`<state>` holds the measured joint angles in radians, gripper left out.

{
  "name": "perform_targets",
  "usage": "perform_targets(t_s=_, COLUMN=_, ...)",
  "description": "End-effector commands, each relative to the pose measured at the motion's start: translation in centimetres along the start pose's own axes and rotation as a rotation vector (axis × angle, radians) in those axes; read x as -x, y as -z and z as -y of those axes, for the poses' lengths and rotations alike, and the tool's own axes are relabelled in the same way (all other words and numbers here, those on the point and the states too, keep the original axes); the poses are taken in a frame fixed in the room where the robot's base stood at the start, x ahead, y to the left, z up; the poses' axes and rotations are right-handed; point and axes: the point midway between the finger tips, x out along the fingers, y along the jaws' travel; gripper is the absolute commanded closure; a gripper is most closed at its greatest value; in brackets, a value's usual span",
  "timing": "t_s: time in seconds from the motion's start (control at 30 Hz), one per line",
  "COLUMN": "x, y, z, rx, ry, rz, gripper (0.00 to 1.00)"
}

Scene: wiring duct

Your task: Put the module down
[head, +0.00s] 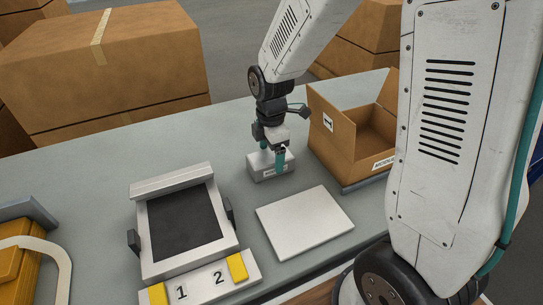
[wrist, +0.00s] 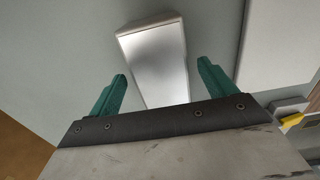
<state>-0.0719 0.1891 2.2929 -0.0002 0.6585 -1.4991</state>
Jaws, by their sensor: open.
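The module, a small light-grey box with a label on its front (head: 269,169), stands on the grey-green table just left of the open carton. My gripper (head: 272,152) is right above it, with its teal fingers pointing down on either side. In the wrist view the module (wrist: 155,60) shows its pale top between and beyond the two teal fingers (wrist: 163,80). The fingers stand wide apart with clear gaps to the module on both sides, so the gripper is open and holds nothing. The module's underside is hidden.
An open cardboard carton (head: 347,135) stands right of the module. A flat white plate (head: 304,222) lies in front. A fixture with a dark recess (head: 182,226) and a strip marked 1 and 2 stands left. A yellow item (head: 18,272) is at far left. Table behind the fixture is clear.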

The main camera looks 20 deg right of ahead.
Motion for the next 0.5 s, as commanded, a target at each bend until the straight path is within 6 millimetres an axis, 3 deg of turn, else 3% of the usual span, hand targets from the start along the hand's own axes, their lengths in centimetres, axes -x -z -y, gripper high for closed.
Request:
perform_targets(t_s=0.3, x=7.0, y=0.0, z=-0.1, rx=0.000, ry=-0.005, rz=0.000, gripper=0.17)
perform_targets(t_s=0.5, x=9.7, y=0.0, z=0.0, rx=0.000, ry=-0.002, rz=0.000, gripper=0.17)
